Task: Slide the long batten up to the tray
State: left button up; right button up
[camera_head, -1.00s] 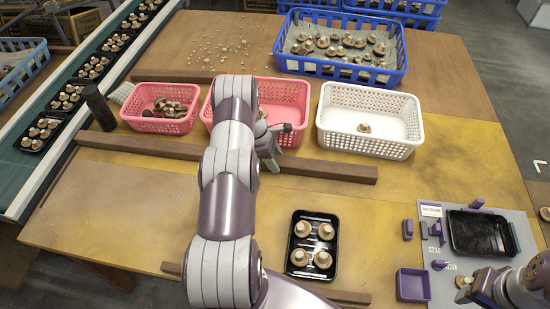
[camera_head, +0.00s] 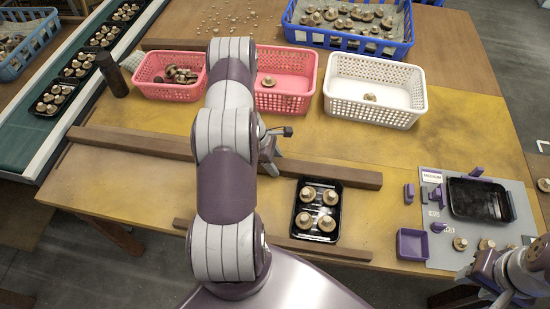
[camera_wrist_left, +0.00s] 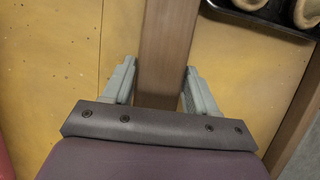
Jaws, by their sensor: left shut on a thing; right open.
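The long batten (camera_head: 330,173) is a brown bar lying across the table in front of the baskets. My left gripper (camera_head: 270,165) is shut on it right of its middle; in the left wrist view the batten (camera_wrist_left: 165,45) runs between the two grey fingers. The black tray (camera_head: 337,215) holds several mushrooms and stands just in front of the batten's right part. Its back edge is very close to the batten; I cannot tell whether they touch. The tray's corner (camera_wrist_left: 255,18) shows beside the batten. My right gripper (camera_head: 480,272) is open at the lower right.
A shorter batten (camera_head: 345,251) lies along the table's front edge, by the tray. Pink baskets (camera_head: 168,92) and a white basket (camera_head: 375,108) stand behind the long batten. A grey mat (camera_head: 440,190) with a black tray and purple parts lies at the right. A dark cylinder (camera_head: 112,75) stands at the left.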

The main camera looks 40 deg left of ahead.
pick_arm(q)
jog(key=o, duration=1.4)
jog(key=shift+r, duration=0.15)
jog(key=v, duration=1.2)
jog(key=shift+r+b, duration=0.2)
jog(key=shift+b, duration=0.1)
